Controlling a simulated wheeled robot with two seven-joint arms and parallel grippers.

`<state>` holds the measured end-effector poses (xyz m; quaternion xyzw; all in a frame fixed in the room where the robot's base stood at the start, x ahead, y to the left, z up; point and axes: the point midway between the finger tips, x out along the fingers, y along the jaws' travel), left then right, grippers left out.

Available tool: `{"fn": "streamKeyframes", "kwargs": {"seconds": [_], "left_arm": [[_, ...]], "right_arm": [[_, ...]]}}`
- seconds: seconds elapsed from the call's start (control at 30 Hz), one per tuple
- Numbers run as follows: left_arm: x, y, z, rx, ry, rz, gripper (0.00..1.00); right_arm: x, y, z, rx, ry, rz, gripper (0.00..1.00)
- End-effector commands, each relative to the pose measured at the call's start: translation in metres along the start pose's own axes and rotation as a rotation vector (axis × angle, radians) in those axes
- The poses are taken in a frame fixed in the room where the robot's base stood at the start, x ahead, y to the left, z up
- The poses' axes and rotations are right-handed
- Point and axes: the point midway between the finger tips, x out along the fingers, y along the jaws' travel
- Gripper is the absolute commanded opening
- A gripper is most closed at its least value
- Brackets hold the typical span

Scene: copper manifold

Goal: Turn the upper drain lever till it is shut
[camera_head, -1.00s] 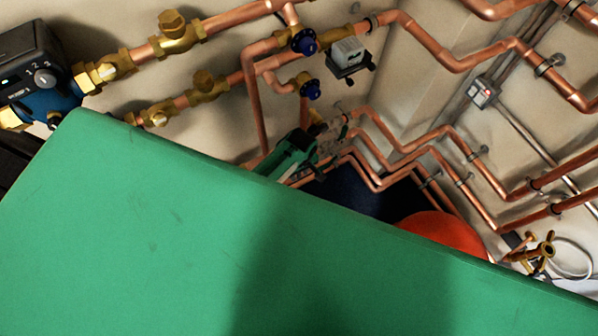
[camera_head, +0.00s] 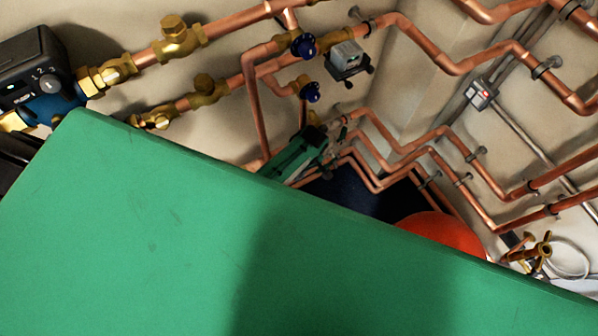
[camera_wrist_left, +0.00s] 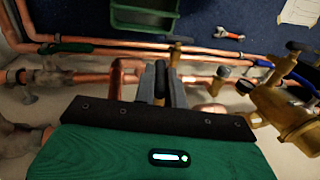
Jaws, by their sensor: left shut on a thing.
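My left gripper (camera_head: 328,132) is down among the copper pipes in the head view, partly covered by the large green surface. In the left wrist view its two grey fingers (camera_wrist_left: 160,82) are shut on a dark upright handle, which I take to be the upper drain lever (camera_wrist_left: 160,80). The lever stands in front of a horizontal copper pipe. Its valve body is hidden behind the fingers, so I cannot tell its angle to the pipe. In the head view I cannot make the lever out. My right gripper is not in view.
A brass valve (camera_wrist_left: 285,105) stands close to the right of the fingers in the wrist view. A green-handled lever (camera_wrist_left: 65,47) lies along a pipe at left. Blue knobs (camera_head: 303,45), a grey box (camera_head: 347,58) and a red vessel (camera_head: 440,233) surround the arm in the head view.

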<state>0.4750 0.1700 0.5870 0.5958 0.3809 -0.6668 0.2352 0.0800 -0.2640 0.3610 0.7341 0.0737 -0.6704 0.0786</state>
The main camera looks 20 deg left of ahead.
Motion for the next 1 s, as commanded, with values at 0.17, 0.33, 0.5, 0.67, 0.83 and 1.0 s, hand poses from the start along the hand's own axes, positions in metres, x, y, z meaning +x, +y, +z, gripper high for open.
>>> {"fn": "streamKeyframes", "kwargs": {"seconds": [0.17,0.33,0.5,0.67,0.83,1.0], "left_arm": [[0.0017,0.0033,-0.0002,0.000,-0.001,-0.115,0.00],[0.0013,0.0034,-0.0002,-0.001,0.000,-0.173,0.00],[0.0007,0.0029,-0.0004,-0.001,0.001,-0.183,0.00],[0.0006,0.0029,-0.0004,-0.001,0.001,-0.182,0.00],[0.0006,0.0029,-0.0003,-0.001,0.001,-0.181,0.34],[0.0004,0.0030,-0.0001,0.000,0.000,-0.181,0.34]], "right_arm": [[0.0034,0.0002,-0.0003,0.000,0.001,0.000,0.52],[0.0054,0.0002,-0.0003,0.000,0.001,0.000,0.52],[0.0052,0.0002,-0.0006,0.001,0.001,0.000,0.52],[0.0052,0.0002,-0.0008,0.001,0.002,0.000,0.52],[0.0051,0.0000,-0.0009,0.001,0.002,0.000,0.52],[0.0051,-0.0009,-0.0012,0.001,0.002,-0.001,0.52]]}}
